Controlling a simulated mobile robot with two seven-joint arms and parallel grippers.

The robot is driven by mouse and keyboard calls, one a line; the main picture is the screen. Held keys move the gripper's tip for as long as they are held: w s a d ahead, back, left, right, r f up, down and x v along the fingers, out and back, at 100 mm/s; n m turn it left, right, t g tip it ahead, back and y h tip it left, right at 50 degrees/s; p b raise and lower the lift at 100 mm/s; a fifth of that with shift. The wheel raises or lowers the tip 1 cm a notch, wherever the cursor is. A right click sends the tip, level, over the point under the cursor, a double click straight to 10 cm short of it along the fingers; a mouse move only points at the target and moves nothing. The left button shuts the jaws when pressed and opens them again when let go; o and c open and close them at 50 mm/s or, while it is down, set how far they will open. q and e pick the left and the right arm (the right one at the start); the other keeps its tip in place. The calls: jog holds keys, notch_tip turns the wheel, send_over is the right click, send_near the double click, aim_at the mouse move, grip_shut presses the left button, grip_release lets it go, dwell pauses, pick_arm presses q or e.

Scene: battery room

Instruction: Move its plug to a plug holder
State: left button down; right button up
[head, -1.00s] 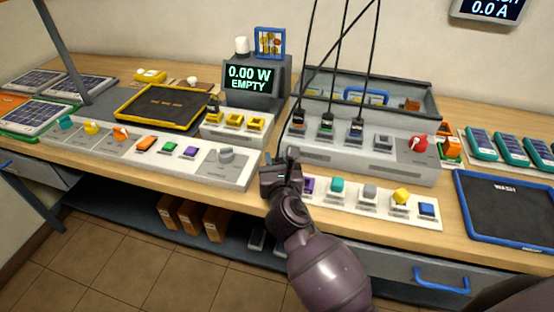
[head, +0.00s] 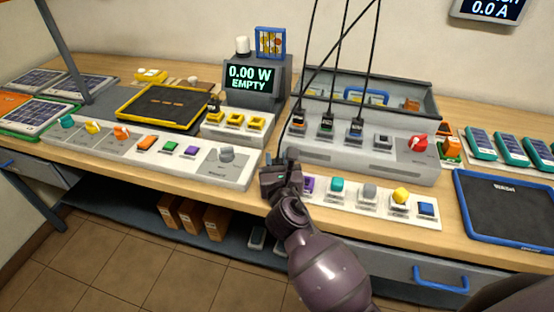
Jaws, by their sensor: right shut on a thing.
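My right gripper (head: 277,172) is at the front edge of the bench, between the left control panel and the grey plug block. It is shut on a dark plug, mostly hidden by the fingers; a black cable seems to run down to it from the upper right. Three black-cabled plugs, left (head: 298,118), middle (head: 327,123) and right (head: 356,127), stand upright in the grey plug block (head: 310,155). A row of yellow sockets (head: 235,122) sits on a light block to the left; a dark piece stands at its left end. My left gripper is not in view.
A display (head: 250,78) reads "0.00 W EMPTY". The left panel (head: 225,170) has several knobs and buttons. A front strip (head: 370,207) with coloured buttons lies right of my gripper. A red knob (head: 418,143) and a dark blue-rimmed mat (head: 500,215) are further right.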

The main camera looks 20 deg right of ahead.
jog(key=shift+f, duration=0.45)
jog(key=o, duration=0.6)
jog(key=shift+s, duration=0.1)
jog(key=shift+s+a+r, duration=0.1)
jog(key=shift+s+a, duration=0.05)
jog(key=shift+s, duration=0.55)
jog(key=shift+s+a, duration=0.15)
jog(key=shift+s, duration=0.5)
jog(key=shift+s+a+p, duration=0.25)
jog(key=shift+s+p, duration=0.15)
jog(key=shift+s, duration=0.9)
jog(key=shift+s+a, duration=0.2)
jog(key=shift+s, duration=0.7)
jog(key=shift+s+a, duration=0.15)
jog(key=shift+s, duration=0.75)
jog(key=shift+s+a, duration=0.2)
jog(key=shift+s, duration=0.7)
